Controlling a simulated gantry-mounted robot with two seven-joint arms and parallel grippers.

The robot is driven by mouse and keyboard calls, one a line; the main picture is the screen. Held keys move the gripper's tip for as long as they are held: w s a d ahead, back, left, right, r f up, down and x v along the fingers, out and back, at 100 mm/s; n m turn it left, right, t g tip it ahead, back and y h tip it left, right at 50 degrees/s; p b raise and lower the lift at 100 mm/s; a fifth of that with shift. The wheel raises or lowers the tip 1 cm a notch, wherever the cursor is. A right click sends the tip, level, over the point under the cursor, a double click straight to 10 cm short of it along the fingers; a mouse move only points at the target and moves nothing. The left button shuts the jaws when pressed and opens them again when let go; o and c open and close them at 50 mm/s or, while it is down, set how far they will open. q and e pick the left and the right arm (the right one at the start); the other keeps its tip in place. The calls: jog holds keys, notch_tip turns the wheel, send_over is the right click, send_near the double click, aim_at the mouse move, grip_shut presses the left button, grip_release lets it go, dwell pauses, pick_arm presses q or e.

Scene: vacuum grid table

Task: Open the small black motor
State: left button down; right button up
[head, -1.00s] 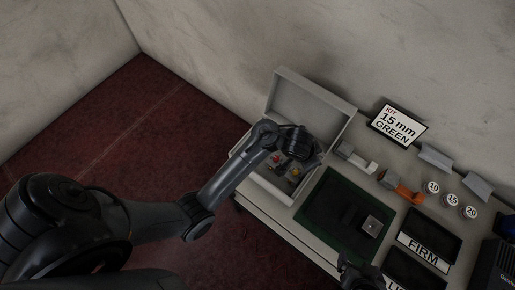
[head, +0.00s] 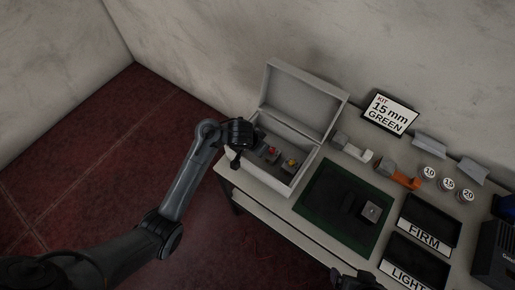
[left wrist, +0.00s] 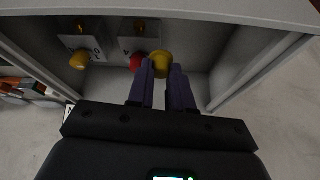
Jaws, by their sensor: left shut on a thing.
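My left gripper (head: 238,158) is at the left end of an open grey box (head: 292,184). In the left wrist view its two purple fingers (left wrist: 163,88) are shut on a yellow knob (left wrist: 160,61) inside the box. A red knob (left wrist: 137,61) is just beside the fingers, and another yellow knob (left wrist: 79,61) is farther left, by a marked plate. In the head view, red (head: 272,150) and yellow (head: 292,162) knobs show right of the gripper. A dark part of my right gripper (head: 352,278) shows at the bottom edge; its fingers are unclear. I cannot identify a small black motor.
A green-edged dark mat (head: 328,222) with a small grey block (head: 371,211) lies right of the box. Beyond are an orange-handled tool (head: 403,181), round numbered pieces, a kit sign (head: 390,113) and FIRM (head: 428,222) and LIGHT (head: 410,274) trays. The box lid (head: 300,98) stands raised behind.

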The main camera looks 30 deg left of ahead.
pick_arm(q)
jog(key=w+a+f, duration=0.1)
jog(key=w+a+f+b, duration=0.1)
jog(key=w, duration=0.1)
jog(key=shift+a+f, duration=0.2)
jog(key=shift+f, duration=0.1)
jog(key=shift+s+f+b, duration=0.1)
jog(key=shift+f+b, duration=1.25)
jog(key=shift+f, duration=0.65)
jog(key=shift+r, duration=0.1)
jog(key=c, duration=1.3)
grip_release()
